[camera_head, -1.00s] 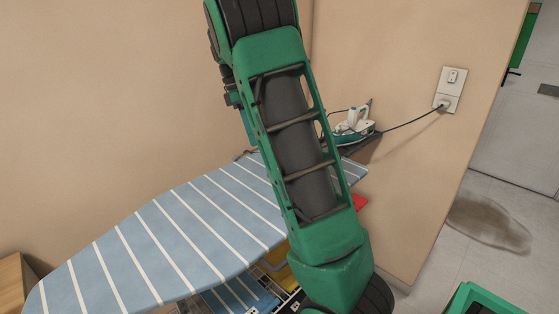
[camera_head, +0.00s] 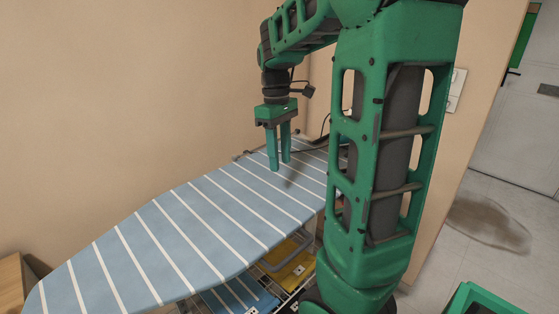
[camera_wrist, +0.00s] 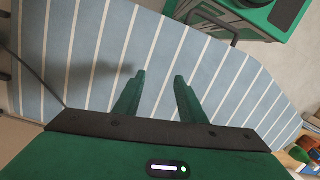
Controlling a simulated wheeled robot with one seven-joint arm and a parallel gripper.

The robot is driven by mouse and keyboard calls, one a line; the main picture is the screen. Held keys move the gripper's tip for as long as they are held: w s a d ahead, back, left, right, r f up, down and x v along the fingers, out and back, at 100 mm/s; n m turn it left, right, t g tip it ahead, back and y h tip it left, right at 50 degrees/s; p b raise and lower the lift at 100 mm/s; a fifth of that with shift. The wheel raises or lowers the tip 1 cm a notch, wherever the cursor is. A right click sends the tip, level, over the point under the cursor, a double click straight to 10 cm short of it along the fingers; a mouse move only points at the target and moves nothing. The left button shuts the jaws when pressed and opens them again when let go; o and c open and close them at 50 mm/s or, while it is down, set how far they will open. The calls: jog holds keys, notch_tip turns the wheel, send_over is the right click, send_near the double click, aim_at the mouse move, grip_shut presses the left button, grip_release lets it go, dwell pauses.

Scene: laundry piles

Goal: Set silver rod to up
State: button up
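The ironing board (camera_head: 205,225) has a blue cover with white stripes and fills the middle of the head view. My gripper (camera_head: 279,163) points down over the board's far part, its two green fingers apart with nothing between them. In the wrist view the gripper (camera_wrist: 160,77) also shows open and empty, with the striped cover (camera_wrist: 80,40) beyond the fingers. I cannot pick out a silver rod for certain in either view. My arm covers the place where the iron stood.
Yellow cloth (camera_head: 288,262) and blue cloth (camera_head: 238,296) lie on a rack under the board. A wall socket (camera_head: 457,88) is partly hidden by my arm. A green container (camera_head: 485,302) stands at the lower right. A dark cable (camera_wrist: 38,78) crosses the board's left in the wrist view.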

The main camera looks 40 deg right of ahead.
jog(key=shift+s+a+f+m, duration=0.1)
jog(key=shift+s+a+m, duration=0.1)
jog(key=shift+s, duration=0.25)
jog(key=shift+s+a+f+m, duration=0.1)
jog(key=shift+s+m, duration=0.1)
jog(key=shift+s, duration=0.2)
jog(key=shift+s, duration=0.25)
jog(key=s+a+f+m, duration=0.2)
jog(key=s, duration=0.3)
jog(key=s+a+f+m+t, duration=0.1)
jog(key=s+a+f+m, duration=0.1)
jog(key=s, duration=0.3)
jog(key=s+a+f+m, duration=0.2)
jog(key=s+m, duration=0.2)
jog(key=s, duration=0.2)
jog(key=shift+c, duration=1.2)
jog(key=shift+s+a+f, duration=0.1)
jog(key=shift+s, duration=0.25)
grip_shut()
